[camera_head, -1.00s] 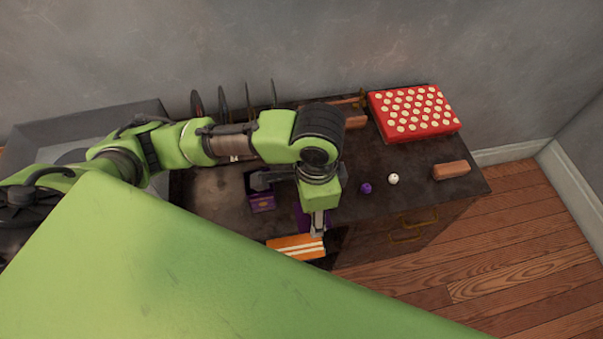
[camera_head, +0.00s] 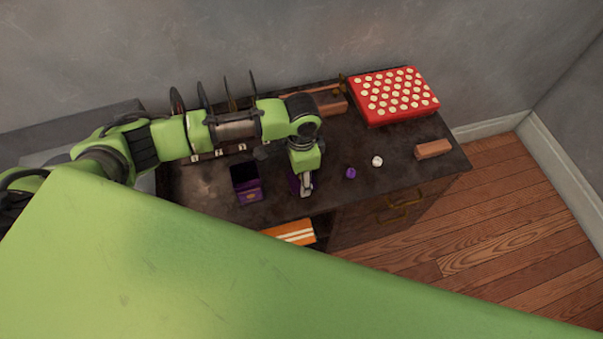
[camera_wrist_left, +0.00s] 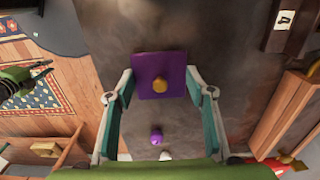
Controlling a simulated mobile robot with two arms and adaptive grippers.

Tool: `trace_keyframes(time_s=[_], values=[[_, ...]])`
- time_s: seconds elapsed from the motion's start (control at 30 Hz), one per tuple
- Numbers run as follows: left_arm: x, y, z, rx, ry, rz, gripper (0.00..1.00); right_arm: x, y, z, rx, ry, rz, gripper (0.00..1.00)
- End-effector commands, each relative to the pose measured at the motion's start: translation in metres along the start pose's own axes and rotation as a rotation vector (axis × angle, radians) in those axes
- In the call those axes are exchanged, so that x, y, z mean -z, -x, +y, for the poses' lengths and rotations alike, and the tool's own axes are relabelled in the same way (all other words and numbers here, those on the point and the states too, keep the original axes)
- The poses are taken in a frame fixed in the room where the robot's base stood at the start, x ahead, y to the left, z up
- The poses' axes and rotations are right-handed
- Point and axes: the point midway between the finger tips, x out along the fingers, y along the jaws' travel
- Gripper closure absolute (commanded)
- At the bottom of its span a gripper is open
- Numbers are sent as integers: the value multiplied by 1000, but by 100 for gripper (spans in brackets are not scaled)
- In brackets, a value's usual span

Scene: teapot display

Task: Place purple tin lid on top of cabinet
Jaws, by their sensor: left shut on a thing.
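The purple tin lid, a square plate with a gold knob, shows in the left wrist view (camera_wrist_left: 147,68) between my fingers. My left gripper (camera_wrist_left: 160,90) is shut on it by its sides. In the head view my left gripper (camera_head: 303,188) points down over the front part of the dark cabinet's top (camera_head: 340,138), and a purple sliver of the lid (camera_head: 294,183) shows beside it. I cannot tell whether the lid touches the top. A green and dark shape (camera_wrist_left: 25,82) at the left wrist view's left may be my right gripper; its jaw state is unclear.
An open purple tin (camera_head: 248,196) stands left of the gripper. A small purple object (camera_head: 350,173) and a white one (camera_head: 377,161) are to its right. A red dotted box (camera_head: 395,95) and brown block (camera_head: 433,149) lie farther right. An orange striped item (camera_head: 292,233) sits below the front edge.

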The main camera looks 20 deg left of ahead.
Motion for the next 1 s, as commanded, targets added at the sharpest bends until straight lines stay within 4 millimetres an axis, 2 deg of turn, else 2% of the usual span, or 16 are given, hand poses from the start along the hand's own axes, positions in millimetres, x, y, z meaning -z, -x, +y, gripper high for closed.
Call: trace_keyframes(time_s=[0.37, 0.4, 0.43, 0.8, 0.87, 1.0], values=[[0, -5, 1, -1, 0, 1, 79, 5, 0, 4, -5, 1, 8, 78], [0, -4, 1, -1, 0, 1, 41, 5, 0, 4, -5, 1, 8, 78], [0, -4, 1, -1, 0, 1, 34, 5, 0, 4, -5, 1, 8, 78], [0, -2, 0, 0, 0, 1, 34, 6, 0, 4, -5, 1, 9, 78], [0, 2, 0, 0, 0, 2, 34, 6, -1, 4, -5, 0, 9, 78], [1, 23, 0, 1, 0, 5, 34, 6, -3, 4, -5, 0, 9, 78]])
